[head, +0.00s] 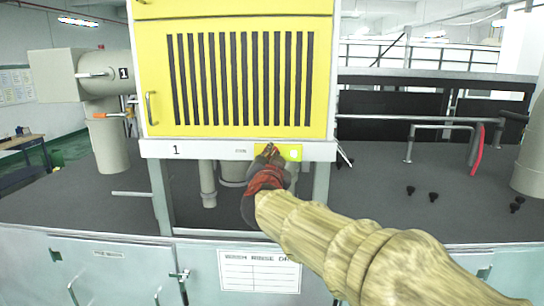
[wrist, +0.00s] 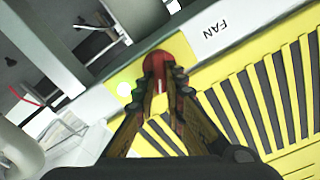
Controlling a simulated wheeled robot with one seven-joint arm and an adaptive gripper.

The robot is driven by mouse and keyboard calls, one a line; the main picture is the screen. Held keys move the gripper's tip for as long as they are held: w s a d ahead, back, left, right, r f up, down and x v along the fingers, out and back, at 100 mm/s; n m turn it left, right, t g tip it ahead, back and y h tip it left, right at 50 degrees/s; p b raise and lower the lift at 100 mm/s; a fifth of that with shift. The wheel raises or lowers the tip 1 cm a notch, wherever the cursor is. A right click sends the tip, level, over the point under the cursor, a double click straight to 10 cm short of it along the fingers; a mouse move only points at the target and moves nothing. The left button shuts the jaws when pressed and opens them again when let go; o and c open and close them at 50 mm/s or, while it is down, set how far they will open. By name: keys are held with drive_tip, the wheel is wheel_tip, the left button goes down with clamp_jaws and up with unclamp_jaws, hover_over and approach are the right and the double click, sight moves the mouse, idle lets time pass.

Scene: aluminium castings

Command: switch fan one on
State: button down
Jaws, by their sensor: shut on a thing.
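A yellow switch plate (head: 293,153) sits on the white rail under the yellow louvred cabinet marked 1; it also shows in the wrist view (wrist: 122,76). The plate carries a red rotary switch (wrist: 155,60) and a small pale round button or lamp (wrist: 124,89). A "FAN" label (wrist: 222,28) is beside the plate. My gripper (head: 271,151) reaches up to the plate from below right. In the wrist view its fingers (wrist: 167,78) are closed around the red switch and hide part of it. The switch's exact angle is hard to tell.
The yellow cabinet (head: 235,28) with dark slots stands just above the rail. Grey pipes (head: 207,185) and a support leg (head: 321,185) are below it. Black knobs (head: 434,197) lie on the dark bench top to the right. A red-handled lever (head: 477,150) stands farther right.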

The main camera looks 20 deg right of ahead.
drive_tip(key=c, duration=1.8)
unclamp_jaws()
drive_tip(key=shift+c, duration=0.2)
drive_tip(key=v, duration=1.2)
